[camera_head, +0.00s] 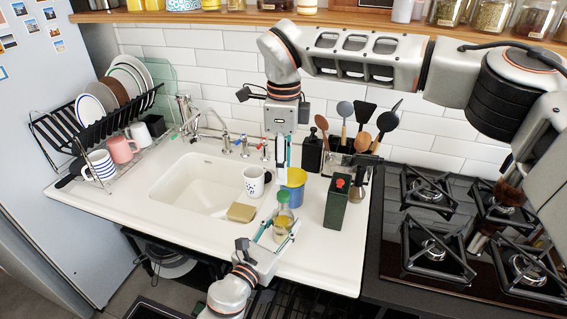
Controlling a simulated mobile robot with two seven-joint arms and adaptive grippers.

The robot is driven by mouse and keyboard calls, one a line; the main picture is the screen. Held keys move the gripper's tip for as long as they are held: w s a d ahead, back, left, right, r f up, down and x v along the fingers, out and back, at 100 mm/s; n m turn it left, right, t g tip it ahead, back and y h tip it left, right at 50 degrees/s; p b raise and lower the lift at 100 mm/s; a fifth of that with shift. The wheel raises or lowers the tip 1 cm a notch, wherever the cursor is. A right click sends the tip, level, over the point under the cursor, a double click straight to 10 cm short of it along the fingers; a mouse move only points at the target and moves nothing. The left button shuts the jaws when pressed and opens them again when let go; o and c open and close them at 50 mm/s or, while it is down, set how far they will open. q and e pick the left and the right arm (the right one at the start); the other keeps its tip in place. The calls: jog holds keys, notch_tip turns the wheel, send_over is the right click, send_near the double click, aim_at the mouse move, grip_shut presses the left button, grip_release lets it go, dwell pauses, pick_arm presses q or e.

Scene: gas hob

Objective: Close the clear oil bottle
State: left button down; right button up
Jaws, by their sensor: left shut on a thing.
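The clear oil bottle (283,222) stands upright near the front of the white counter, with yellowish oil low inside. A green top (283,197) shows at its mouth; I cannot tell how firmly it sits. My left gripper (279,234) comes from the front edge and is shut on the bottle's body, one finger on each side. My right gripper (281,164) points down from above, behind and above the bottle, apart from its top. Its fingers are seen nearly edge-on, so their gap is unclear.
A blue and yellow container (293,190), a white mug (256,181) and a sponge (241,212) are close by. A dark green tin with a red cap (336,203) stands right of the bottle. The sink (190,192) is left, the gas hob (440,262) right.

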aim_at(283, 194)
jog(key=shift+r+n, duration=0.1)
jog(key=shift+n, duration=1.3)
jog(key=shift+f, duration=4.05)
grip_shut()
jog(key=m, duration=0.6)
jog(key=shift+m, duration=0.4)
pick_arm(q)
jog(key=shift+f, duration=0.1)
pick_arm(e)
jog(key=m, duration=0.8)
jog(key=shift+o, duration=0.7)
grip_release()
